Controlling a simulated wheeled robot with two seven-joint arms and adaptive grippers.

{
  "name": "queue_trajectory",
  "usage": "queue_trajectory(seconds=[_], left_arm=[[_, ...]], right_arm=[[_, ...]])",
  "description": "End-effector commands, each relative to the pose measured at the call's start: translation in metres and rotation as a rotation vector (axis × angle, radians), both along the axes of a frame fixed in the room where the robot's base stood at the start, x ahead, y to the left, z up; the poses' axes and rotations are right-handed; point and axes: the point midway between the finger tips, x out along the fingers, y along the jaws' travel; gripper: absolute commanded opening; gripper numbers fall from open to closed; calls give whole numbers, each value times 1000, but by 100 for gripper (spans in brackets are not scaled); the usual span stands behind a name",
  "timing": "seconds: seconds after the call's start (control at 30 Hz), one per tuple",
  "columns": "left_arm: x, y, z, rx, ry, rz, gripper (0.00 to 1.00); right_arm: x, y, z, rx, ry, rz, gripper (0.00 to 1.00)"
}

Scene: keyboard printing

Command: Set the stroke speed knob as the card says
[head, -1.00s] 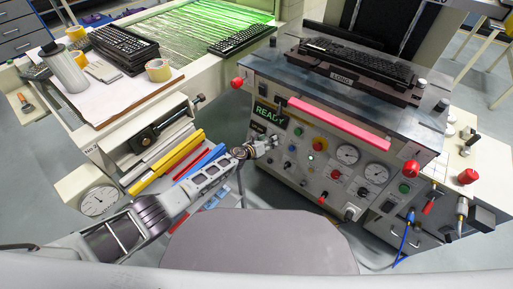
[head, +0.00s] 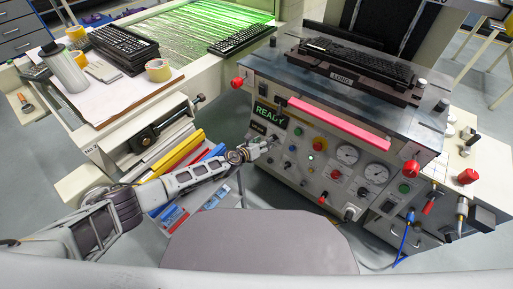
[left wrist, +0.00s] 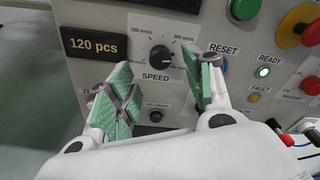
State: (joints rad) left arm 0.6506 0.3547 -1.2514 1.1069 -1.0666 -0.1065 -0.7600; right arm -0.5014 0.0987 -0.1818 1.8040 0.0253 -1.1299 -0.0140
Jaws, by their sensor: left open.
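The speed knob (left wrist: 160,58) is a black round knob above the word SPEED on the grey control panel (left wrist: 215,18). Marks reading 200 mm/s and 300 mm/s stand above it, left and right. Its exact setting is too small to read surely. My left gripper (left wrist: 162,82) is open, its green-padded fingers to either side of the knob in the left wrist view. I cannot tell whether they touch it. In the head view my left gripper (head: 266,144) is at the panel's left part and hides the knob. I cannot make out a card with a speed.
A 120 pcs display (left wrist: 93,44) is left of the knob. A blue RESET button (left wrist: 223,65), a lit READY lamp (left wrist: 264,72) and a red emergency button (left wrist: 312,34) are to the right. A small black button (left wrist: 155,116) sits below. A pink bar (head: 338,124) crosses above.

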Motion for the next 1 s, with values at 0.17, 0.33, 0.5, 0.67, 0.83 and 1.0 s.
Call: queue_trajectory(seconds=[0.17, 0.33, 0.5, 0.67, 0.83, 1.0], left_arm=[[-8, 7, 4, 1, 0, -2, 52], [-17, 14, 5, 3, 6, 1, 52], [-26, 21, 11, 1, 4, 2, 52], [-33, 26, 14, 2, 5, 2, 52], [-37, 29, 15, 1, 7, 2, 52], [-38, 30, 16, 1, 7, 2, 52]], right_arm=[[0, 0, 0, 0, 0, 0, 40], [0, 0, 0, 0, 0, 0, 40], [0, 0, 0, 0, 0, 0, 40], [0, 0, 0, 0, 0, 0, 40], [0, 0, 0, 0, 0, 0, 40], [0, 0, 0, 0, 0, 0, 40]])
